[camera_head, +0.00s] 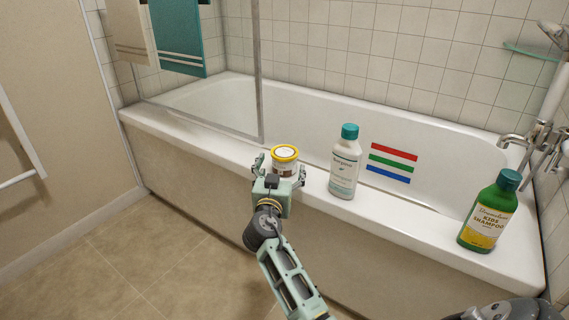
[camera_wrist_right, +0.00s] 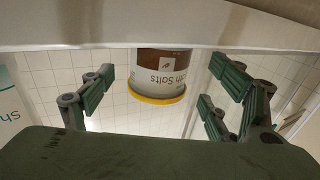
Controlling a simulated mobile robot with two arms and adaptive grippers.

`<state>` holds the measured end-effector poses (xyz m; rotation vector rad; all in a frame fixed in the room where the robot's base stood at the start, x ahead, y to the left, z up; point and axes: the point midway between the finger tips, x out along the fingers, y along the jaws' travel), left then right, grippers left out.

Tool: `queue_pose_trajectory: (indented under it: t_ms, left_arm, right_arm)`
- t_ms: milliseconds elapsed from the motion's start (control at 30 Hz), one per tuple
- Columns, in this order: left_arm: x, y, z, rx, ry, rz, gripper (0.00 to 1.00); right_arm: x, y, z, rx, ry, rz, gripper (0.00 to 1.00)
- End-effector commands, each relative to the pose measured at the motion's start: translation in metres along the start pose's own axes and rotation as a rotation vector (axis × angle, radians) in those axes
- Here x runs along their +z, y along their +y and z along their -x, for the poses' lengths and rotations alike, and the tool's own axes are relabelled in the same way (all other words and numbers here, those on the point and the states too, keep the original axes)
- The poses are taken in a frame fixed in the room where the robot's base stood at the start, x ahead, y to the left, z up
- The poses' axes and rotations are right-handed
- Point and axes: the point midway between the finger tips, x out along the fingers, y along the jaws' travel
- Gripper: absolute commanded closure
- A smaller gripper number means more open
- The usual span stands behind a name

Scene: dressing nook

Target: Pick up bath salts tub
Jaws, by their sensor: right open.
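The bath salts tub (camera_head: 285,154) is a small white and brown tub with a yellow-rimmed lid, standing upright on the front rim of the bathtub. In the right wrist view it appears upside down (camera_wrist_right: 163,66), with "Salts" legible on its label. My right gripper (camera_head: 279,171) is open in front of the tub, with a finger toward each side of it. In the right wrist view the open fingers (camera_wrist_right: 163,88) show a gap on both sides of the tub. My left gripper is not in view.
A white bottle with a teal cap (camera_head: 345,165) stands on the rim just right of the tub. A green shampoo bottle (camera_head: 489,212) stands further right near the taps (camera_head: 540,140). A glass screen edge (camera_head: 258,80) rises behind the tub on the left. The bathtub (camera_head: 190,138) is empty.

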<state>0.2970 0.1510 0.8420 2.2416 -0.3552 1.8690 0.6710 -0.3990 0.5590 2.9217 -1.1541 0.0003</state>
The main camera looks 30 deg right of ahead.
Motion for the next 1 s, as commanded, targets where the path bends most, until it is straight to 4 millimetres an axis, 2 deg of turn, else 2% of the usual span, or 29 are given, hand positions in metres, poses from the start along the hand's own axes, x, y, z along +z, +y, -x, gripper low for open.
queue_pose_trajectory:
  t_ms: [200, 300, 567, 1000]
  left_arm:
    - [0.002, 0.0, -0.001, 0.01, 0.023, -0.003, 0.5]
    - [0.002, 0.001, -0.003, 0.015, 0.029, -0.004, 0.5]
    - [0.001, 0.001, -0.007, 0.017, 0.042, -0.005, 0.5]
    - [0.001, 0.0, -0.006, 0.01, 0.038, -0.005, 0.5]
  right_arm:
    - [-0.002, 0.001, -0.034, 0.001, 0.002, 0.001, 0.19]
    - [-0.003, 0.002, -0.043, 0.001, 0.002, 0.001, 0.19]
    - [-0.003, 0.001, -0.046, 0.0, 0.0, 0.0, 0.19]
    - [-0.003, 0.001, -0.046, 0.0, 0.0, 0.0, 0.56]
